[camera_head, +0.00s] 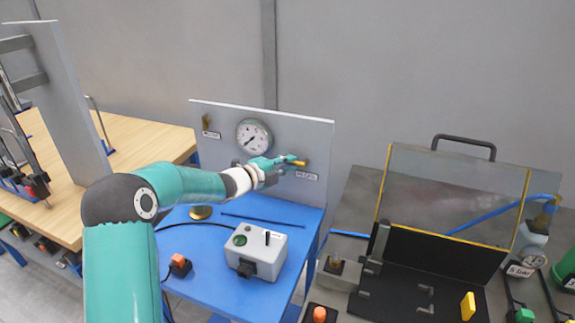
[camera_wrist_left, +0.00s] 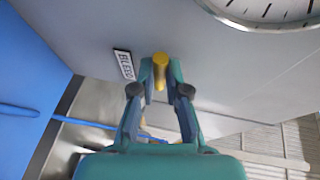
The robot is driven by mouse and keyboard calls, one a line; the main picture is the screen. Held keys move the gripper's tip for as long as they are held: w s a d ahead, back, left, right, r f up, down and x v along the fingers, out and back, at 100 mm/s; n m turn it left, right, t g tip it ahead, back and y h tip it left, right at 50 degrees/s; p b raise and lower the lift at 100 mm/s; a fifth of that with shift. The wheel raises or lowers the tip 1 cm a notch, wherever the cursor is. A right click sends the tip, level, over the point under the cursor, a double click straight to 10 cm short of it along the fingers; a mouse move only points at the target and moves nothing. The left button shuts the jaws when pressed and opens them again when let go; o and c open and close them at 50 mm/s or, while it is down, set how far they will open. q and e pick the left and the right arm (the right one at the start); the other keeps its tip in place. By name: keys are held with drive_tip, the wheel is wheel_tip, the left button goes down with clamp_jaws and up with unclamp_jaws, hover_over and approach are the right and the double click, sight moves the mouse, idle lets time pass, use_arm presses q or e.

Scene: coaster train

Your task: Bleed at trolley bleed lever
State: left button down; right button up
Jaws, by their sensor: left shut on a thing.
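The bleed lever (camera_head: 301,163) is a small yellow handle on the grey upright panel (camera_head: 225,125) of the blue trolley, near the panel's right edge. My left gripper (camera_head: 291,160) reaches it from the left. In the left wrist view the yellow lever (camera_wrist_left: 160,60) sits between the two fingertips (camera_wrist_left: 161,77), which are shut on it. A small label plate (camera_wrist_left: 124,65) that reads as BLEED is beside it; it also shows below the lever in the head view (camera_head: 307,176). My right gripper is not in view.
A round pressure gauge (camera_head: 253,136) is on the panel left of the lever. A grey control box (camera_head: 257,250) and an orange button (camera_head: 179,261) are on the blue trolley top (camera_head: 210,285). A guarded black bench with a clear screen (camera_head: 450,190) stands to the right.

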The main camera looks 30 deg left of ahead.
use_arm(q)
drive_tip(key=m, duration=0.1)
drive_tip(key=r+m+g+y+b, duration=0.1)
drive_tip(key=shift+d+m+b, duration=0.2)
drive_tip(key=shift+m+b, duration=0.1)
drive_tip(key=shift+m, duration=0.1)
drive_tip(key=shift+w+d+r+m+g+y+b, duration=0.1)
drive_tip(key=shift+d+r+m+g+y+b, duration=0.1)
drive_tip(key=shift+r+m+g+y, duration=0.3)
drive_tip(key=shift+w+d+r+m+g+y+b, duration=0.1)
drive_tip(key=shift+d+r+m+y+b, duration=0.1)
drive_tip(key=shift+m+y, duration=0.35)
drive_tip(key=shift+d+r+m+y, duration=0.35)
drive_tip(key=shift+m+y, duration=0.2)
drive_tip(key=shift+m, duration=0.4)
drive_tip(key=m, duration=0.1)
drive_tip(key=d+m+y+b, duration=0.1)
drive_tip(key=d+m+g+y+b, duration=0.1)
drive_tip(key=shift+w+r, duration=0.25)
drive_tip(key=shift+w+d+m+y+b, duration=0.15)
drive_tip(key=shift+d+m+y+b, duration=0.4)
drive_tip(key=shift+m+y, duration=0.55)
